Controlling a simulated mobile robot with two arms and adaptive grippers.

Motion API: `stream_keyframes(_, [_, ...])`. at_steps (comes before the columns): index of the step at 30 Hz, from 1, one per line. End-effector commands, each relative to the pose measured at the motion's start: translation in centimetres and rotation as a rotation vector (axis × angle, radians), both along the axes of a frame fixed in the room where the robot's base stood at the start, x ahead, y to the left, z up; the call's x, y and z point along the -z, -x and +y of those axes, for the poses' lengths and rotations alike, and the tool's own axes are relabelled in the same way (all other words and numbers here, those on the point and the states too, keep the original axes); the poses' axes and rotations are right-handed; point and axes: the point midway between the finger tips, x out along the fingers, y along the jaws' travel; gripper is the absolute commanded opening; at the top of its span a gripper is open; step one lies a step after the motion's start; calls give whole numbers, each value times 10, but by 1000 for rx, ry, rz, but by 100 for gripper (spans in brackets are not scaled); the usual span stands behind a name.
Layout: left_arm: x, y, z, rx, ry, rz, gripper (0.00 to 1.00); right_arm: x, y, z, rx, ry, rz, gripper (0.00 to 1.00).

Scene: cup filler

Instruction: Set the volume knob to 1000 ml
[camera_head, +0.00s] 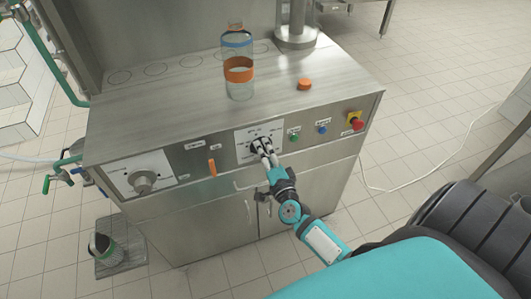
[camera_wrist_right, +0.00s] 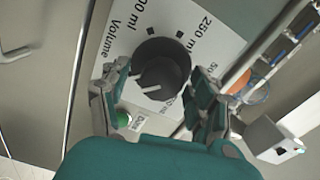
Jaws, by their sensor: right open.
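The volume knob (camera_wrist_right: 163,60) is a round black dial on a white label plate (camera_wrist_right: 215,22) on the machine's front. A pale mark on it points toward the left of the wrist view. The printed words "Volume" and "250 ml" are readable; another label ending in "00 ml" is cut off at the top. I cannot tell which value the mark meets. My right gripper (camera_head: 261,146) is at the knob in the head view. In the wrist view, its open fingers (camera_wrist_right: 160,90) stand on either side of the knob, with gaps visible. My left gripper is not in view.
A bottle with an orange band (camera_head: 238,75) and an orange cap (camera_head: 304,84) stand on the steel top. The front panel also has a larger grey dial (camera_head: 143,182), an orange lever (camera_head: 212,167), a green button (camera_head: 294,136), a blue button (camera_head: 322,129) and a red emergency button (camera_head: 357,124).

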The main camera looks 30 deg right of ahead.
Motion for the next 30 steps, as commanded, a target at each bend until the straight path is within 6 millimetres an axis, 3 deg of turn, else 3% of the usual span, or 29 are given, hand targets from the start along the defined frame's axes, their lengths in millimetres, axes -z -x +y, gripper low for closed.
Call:
stream_keyframes(8, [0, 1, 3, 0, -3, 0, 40, 0, 8, 2, 0, 1, 0, 62])
stream_keyframes(21, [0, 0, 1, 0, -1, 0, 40, 1, 92, 22, 0, 1, 4, 62])
stream_keyframes(30, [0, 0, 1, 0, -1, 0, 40, 0, 117, 28, 1, 0, 0, 62])
